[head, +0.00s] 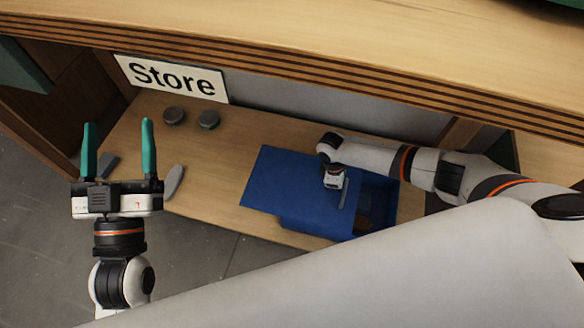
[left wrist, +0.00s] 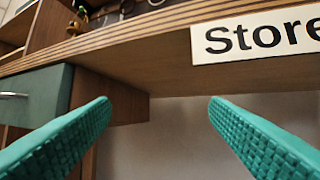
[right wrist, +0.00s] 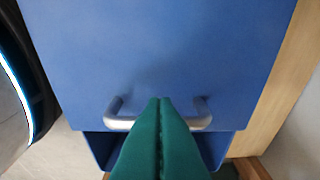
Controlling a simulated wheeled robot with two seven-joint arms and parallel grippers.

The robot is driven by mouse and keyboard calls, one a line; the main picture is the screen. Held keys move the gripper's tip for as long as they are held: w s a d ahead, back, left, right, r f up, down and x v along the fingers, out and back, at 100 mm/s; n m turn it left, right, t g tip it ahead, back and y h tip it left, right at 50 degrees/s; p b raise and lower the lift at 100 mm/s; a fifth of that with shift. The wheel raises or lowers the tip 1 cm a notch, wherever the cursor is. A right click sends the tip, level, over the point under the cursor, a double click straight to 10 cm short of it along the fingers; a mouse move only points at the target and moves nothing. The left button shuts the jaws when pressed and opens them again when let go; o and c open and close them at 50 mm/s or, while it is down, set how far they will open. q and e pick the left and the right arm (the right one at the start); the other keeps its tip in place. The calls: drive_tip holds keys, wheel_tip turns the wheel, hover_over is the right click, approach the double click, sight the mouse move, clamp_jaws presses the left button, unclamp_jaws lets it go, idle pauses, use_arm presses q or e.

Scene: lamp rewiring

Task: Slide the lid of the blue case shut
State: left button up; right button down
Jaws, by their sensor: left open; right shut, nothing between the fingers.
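The blue case (head: 383,192) sits on the lower shelf in the head view, with its open part showing at the right. Its blue lid (head: 285,175) is offset to the left and covers only part of it. A grey bar handle (right wrist: 120,120) is fixed near the lid's edge at the open side. My right gripper (right wrist: 160,102) is shut and empty, its fingertips at the middle of the handle; whether they touch it I cannot tell. My left gripper (head: 119,122) is open and empty, raised at the left, well away from the case.
Two round dark discs (head: 191,117) lie on the shelf (head: 225,190) under the Store sign (head: 172,77). A grey oblong item (head: 175,182) lies near the left gripper. Something brownish (head: 364,222) shows inside the case. An upper wooden ledge (head: 300,55) overhangs the shelf.

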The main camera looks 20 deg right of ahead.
sight(356, 198)
drive_tip(key=s+d, duration=0.1)
drive_tip(key=d+p, duration=0.1)
drive_tip(key=shift+s+d+r, duration=0.15)
drive_tip(key=shift+s+d, duration=0.15)
drive_tip(key=shift+s, duration=0.05)
use_arm(q)
wheel_tip(356, 198, down, 11)
drive_tip(key=a+g+y+p, duration=0.2)
drive_tip(key=g+y, duration=0.1)
drive_tip(key=g, duration=0.5)
use_arm(e)
drive_tip(key=s+d, duration=0.1)
drive_tip(key=d, duration=0.1)
drive_tip(key=shift+s+d, duration=0.3)
drive_tip(key=shift+s, duration=0.1)
use_arm(q)
drive_tip(key=s+a+f+g+y+p, duration=0.2)
drive_tip(key=s+a+f+g, duration=0.1)
drive_tip(key=s+f+g, duration=0.4)
drive_tip(key=shift+s+a+f+n, duration=0.2)
drive_tip(key=shift+s+f+n, duration=0.15)
drive_tip(key=shift+s, duration=0.45)
use_arm(e)
drive_tip(key=s+d, duration=0.4)
drive_tip(key=d, duration=0.2)
